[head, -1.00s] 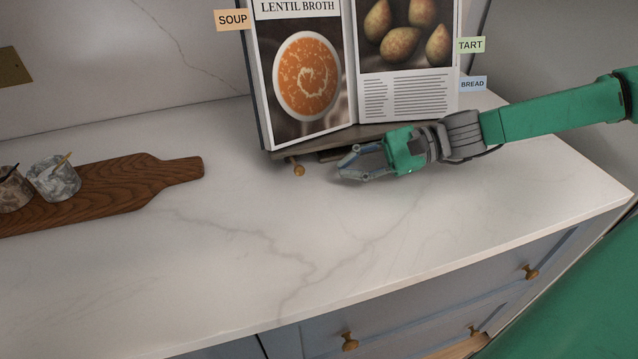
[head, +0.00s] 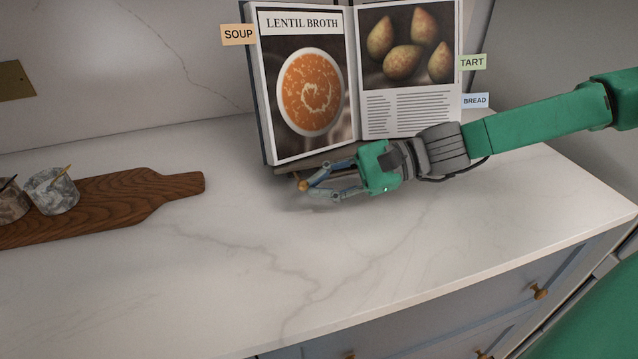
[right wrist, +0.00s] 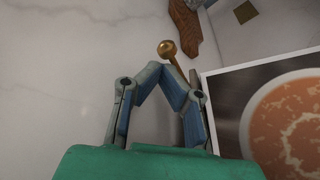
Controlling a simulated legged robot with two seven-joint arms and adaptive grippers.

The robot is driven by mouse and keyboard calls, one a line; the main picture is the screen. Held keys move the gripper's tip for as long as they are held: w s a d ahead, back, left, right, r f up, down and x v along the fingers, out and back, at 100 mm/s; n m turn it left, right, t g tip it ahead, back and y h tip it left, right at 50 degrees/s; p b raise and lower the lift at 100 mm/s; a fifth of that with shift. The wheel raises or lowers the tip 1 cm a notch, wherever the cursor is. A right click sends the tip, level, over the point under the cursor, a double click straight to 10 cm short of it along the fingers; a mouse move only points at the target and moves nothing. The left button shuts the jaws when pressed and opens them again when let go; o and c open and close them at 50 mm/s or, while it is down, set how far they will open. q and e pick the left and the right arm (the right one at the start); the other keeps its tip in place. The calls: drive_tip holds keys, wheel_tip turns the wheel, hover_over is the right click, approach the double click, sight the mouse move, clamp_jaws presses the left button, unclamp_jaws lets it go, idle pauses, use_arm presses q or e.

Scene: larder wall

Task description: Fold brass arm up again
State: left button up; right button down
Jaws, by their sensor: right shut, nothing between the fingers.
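The brass arm ends in a round knob (head: 303,185) that sticks out low at the front of the cookbook stand (head: 290,171), near its left part. In the right wrist view the brass knob (right wrist: 167,48) and a short stretch of its rod show just beyond the fingertips. My right gripper (head: 312,191) is shut and empty, low over the counter in front of the stand. Its fingertips (right wrist: 160,73) are right beside the knob; I cannot tell whether they touch it. The rest of the brass arm is hidden by the fingers. My left gripper is out of view.
The open cookbook (head: 355,80) leans on the stand, with tabs at its sides. A wooden board (head: 130,198) with stone cups (head: 52,192) lies at the left. The marble counter (head: 230,270) is clear in front. Drawers are below its front edge.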

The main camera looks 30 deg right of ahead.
drive_tip(key=shift+a+r+p, duration=0.1)
drive_tip(key=shift+r+p, duration=0.1)
drive_tip(key=shift+p, duration=0.2)
drive_tip(key=shift+w+d+r+m+g+p, duration=0.15)
drive_tip(key=shift+d+m+g+p, duration=0.15)
drive_tip(key=shift+m+p, duration=0.35)
drive_tip(key=shift+a+r+m+g+p, duration=0.1)
drive_tip(key=shift+r+m+g+p, duration=0.3)
drive_tip(key=shift+p, duration=0.9)
drive_tip(key=m+p, duration=0.1)
drive_tip(key=p, duration=0.1)
drive_tip(key=w+r+m+g+p, duration=0.1)
drive_tip(key=p, duration=0.2)
drive_tip(key=r+m+g+p, duration=0.1)
drive_tip(key=m+p, duration=0.1)
drive_tip(key=shift+w+d+r+y, duration=0.1)
drive_tip(key=shift+w+d+y, duration=0.1)
drive_tip(key=shift+w+y, duration=0.15)
drive_tip(key=shift+w+d+r+m+g+p, duration=0.15)
drive_tip(key=shift+w+m+g+p, duration=0.25)
drive_tip(key=shift+m+p, duration=0.4)
wheel_tip(320, 180, up, 10)
drive_tip(key=w+m+g+y+p, duration=0.1)
drive_tip(key=w+m, duration=0.1)
drive_tip(key=m, duration=0.2)
drive_tip(key=shift+w+d+r, duration=0.15)
drive_tip(key=shift+w+d, duration=0.1)
drive_tip(key=shift+d, duration=0.1)
